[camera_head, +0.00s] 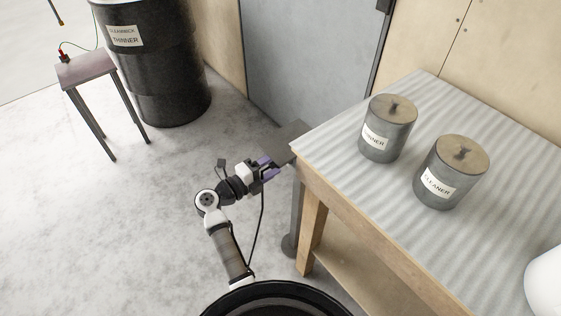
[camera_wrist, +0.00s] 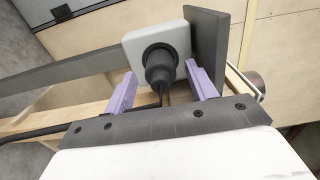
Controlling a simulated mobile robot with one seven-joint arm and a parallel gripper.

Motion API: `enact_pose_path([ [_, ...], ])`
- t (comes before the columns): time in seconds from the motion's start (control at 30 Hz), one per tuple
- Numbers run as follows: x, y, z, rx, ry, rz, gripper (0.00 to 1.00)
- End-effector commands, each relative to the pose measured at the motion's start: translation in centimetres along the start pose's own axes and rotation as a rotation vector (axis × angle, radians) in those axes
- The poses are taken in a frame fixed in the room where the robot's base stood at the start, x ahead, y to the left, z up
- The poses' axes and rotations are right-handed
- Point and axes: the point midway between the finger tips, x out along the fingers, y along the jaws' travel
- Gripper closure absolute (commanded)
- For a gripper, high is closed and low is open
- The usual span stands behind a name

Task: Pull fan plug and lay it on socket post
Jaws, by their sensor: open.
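The black fan plug (camera_wrist: 160,70) sits in the face of a pale socket box (camera_wrist: 133,45) in the wrist view. The socket box is fixed beside a dark plate of the socket post (camera_wrist: 207,42). In the head view the post's dark flat top (camera_head: 289,136) shows beside the table corner, and the plug is hidden by my gripper. My gripper (camera_head: 269,164) is open, with its purple fingers on either side of the plug in the wrist view (camera_wrist: 163,80). I cannot tell whether either finger touches the plug. A thin cord leaves the plug toward my gripper.
A black drum (camera_head: 165,75) and a small stand (camera_head: 87,68) are at the back left. The floor at left is clear.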

Motion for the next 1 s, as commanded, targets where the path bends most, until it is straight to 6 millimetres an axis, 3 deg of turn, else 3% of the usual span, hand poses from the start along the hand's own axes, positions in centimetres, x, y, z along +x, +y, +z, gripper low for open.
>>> enact_pose_path([
  [0.3,2.2,-0.1,0.1,0.000,-0.001,0.000,0.44],
  [1.0,2.3,-0.1,0.0,0.000,-0.001,0.000,0.44],
])
